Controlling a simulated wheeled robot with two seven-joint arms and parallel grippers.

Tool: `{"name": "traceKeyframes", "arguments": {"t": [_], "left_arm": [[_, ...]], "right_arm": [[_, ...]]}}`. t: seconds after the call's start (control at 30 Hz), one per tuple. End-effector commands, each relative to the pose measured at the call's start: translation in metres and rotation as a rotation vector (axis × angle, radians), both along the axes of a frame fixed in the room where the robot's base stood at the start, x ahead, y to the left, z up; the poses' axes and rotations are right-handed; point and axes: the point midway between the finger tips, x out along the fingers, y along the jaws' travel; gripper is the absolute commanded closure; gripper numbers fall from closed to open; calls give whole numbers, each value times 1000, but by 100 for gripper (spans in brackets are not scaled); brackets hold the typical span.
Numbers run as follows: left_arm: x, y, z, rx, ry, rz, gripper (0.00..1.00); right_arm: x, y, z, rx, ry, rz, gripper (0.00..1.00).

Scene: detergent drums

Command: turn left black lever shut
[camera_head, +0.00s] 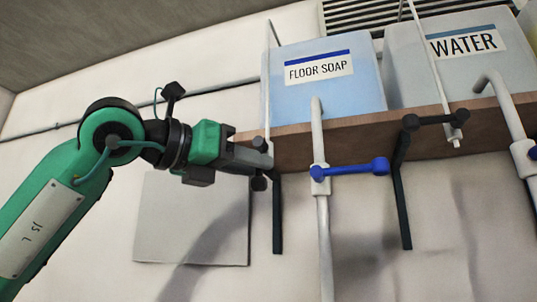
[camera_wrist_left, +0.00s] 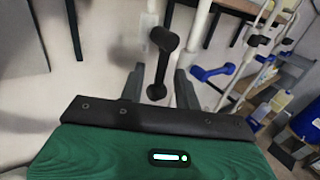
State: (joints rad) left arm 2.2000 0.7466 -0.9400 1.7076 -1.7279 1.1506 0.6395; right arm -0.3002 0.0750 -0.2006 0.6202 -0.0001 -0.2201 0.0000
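The left black lever (camera_wrist_left: 162,66) has a round knob at each end. In the left wrist view it lies between the two fingers of my left gripper (camera_wrist_left: 160,88), with a visible gap on each side. The gripper is open around its near end. In the head view my left gripper (camera_head: 262,160) is at the thin white pipe left of the floor soap drum, and it hides much of the lever; a dark knob (camera_head: 259,183) shows just below the fingers. My right gripper is in neither view.
A blue lever (camera_head: 350,169) sits on the white pipe to the right. Another black lever (camera_head: 436,120) is farther right. Dark brackets (camera_head: 277,215) hang below the brown shelf (camera_head: 350,136), which bears the floor soap drum (camera_head: 325,85) and the water drum (camera_head: 415,75).

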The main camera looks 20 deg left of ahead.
Motion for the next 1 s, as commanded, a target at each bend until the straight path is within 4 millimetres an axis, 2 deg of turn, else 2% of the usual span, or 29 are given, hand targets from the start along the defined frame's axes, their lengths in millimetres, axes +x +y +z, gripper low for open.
{"name": "traceKeyframes", "arguments": {"t": [0.03, 0.23, 0.63, 0.8, 1.0], "left_arm": [[8, -6, 3, 2, 3, -1, 67], [28, -20, 2, 1, 2, -1, 67], [33, -24, -1, 0, 0, -1, 67], [33, -24, -1, 0, 0, -1, 100], [33, -24, 0, 0, 0, -1, 100]], "right_arm": [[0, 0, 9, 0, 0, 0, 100], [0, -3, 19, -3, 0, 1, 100], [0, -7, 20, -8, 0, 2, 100], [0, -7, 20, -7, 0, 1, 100], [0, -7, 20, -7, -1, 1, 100]]}}
